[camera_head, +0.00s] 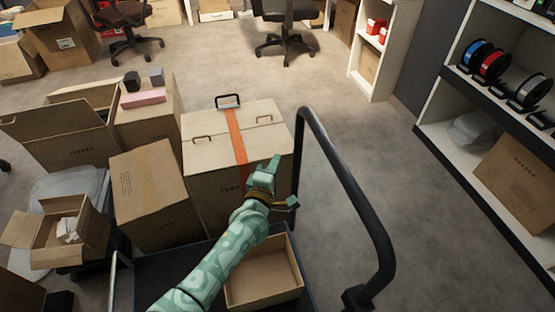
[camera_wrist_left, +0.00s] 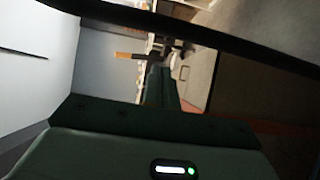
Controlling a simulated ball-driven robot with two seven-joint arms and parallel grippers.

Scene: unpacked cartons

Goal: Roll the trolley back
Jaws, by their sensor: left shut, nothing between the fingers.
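The trolley has a dark flat deck (camera_head: 165,266) at the bottom of the head view and a tall black tube handle (camera_head: 345,180) on the right. My left arm crosses over the deck. My left gripper (camera_head: 276,163) is shut and empty, in front of the large carton and left of the handle, apart from it in the picture. In the left wrist view its fingers (camera_wrist_left: 160,86) are together, and a dark bar (camera_wrist_left: 190,30) that looks like the handle crosses the top. My arm hides part of the deck. My right gripper is not in view.
A shallow open box (camera_head: 290,272) is on the deck. A large carton with an orange strap (camera_head: 236,135) stands just beyond it. More cartons (camera_head: 150,195) crowd the left. Shelves with spools (camera_head: 490,65) line the right. Grey floor (camera_head: 400,200) is clear right of the handle.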

